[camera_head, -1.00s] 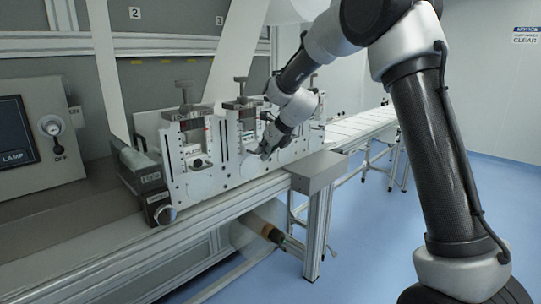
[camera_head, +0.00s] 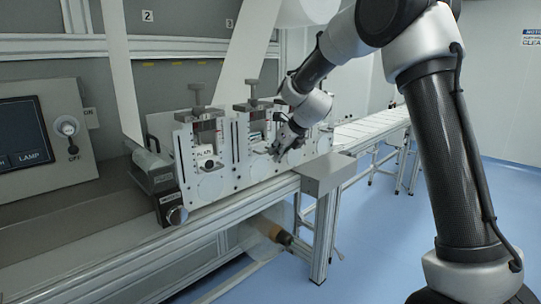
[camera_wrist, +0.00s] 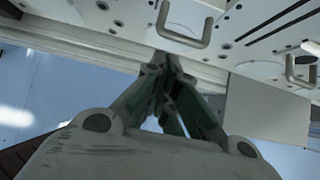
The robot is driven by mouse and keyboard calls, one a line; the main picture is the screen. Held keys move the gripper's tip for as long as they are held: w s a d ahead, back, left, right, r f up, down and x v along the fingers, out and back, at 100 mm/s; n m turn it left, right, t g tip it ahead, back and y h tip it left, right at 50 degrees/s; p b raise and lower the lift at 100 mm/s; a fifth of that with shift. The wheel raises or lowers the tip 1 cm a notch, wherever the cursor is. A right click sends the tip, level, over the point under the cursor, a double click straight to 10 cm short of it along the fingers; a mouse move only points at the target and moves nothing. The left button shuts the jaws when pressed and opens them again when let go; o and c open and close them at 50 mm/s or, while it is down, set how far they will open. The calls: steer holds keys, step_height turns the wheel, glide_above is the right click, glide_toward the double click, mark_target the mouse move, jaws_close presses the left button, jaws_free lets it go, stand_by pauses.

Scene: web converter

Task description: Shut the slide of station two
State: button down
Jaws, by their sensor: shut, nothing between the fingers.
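The row of stations stands on the machine bench. The left station (camera_head: 207,158) has a white front plate, a top knob and a dark opening. The middle station (camera_head: 243,150) stands to its right with its own top knob. A second handle (camera_wrist: 302,68) is at the right.
A lamp panel (camera_head: 42,128) with a switch stands at left. A grey box (camera_head: 326,173) sits at the bench end, right of my gripper. A conveyor (camera_head: 372,130) runs off behind. White web strips hang over the stations. Blue floor is clear in front.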

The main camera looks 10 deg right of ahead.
steer(key=v, duration=1.1)
steer(key=s+d+f+n+g+h, duration=0.1)
steer(key=s+d+f+n+g, duration=0.15)
steer(key=s+n, duration=0.5)
steer(key=s+d+f+n+g, duration=0.1)
steer(key=s+d+f+n, duration=0.3)
steer(key=n, duration=0.6)
steer(key=s+d+r+n+h, duration=0.1)
steer(key=s+d+n, duration=0.2)
steer(key=s, duration=0.6)
steer(key=s+d+r+n+t+h, duration=0.1)
steer(key=s+d+n, duration=0.3)
steer(key=s, duration=0.5)
steer(key=s+d+r+n+h, duration=0.1)
steer(key=s+d+r+n, duration=0.1)
steer(key=s, duration=0.7)
steer(key=shift+s+d+n+h, duration=0.35)
steer(key=shift+d+n, duration=0.4)
steer(key=shift+n, duration=0.4)
steer(key=shift+a+r, duration=0.1)
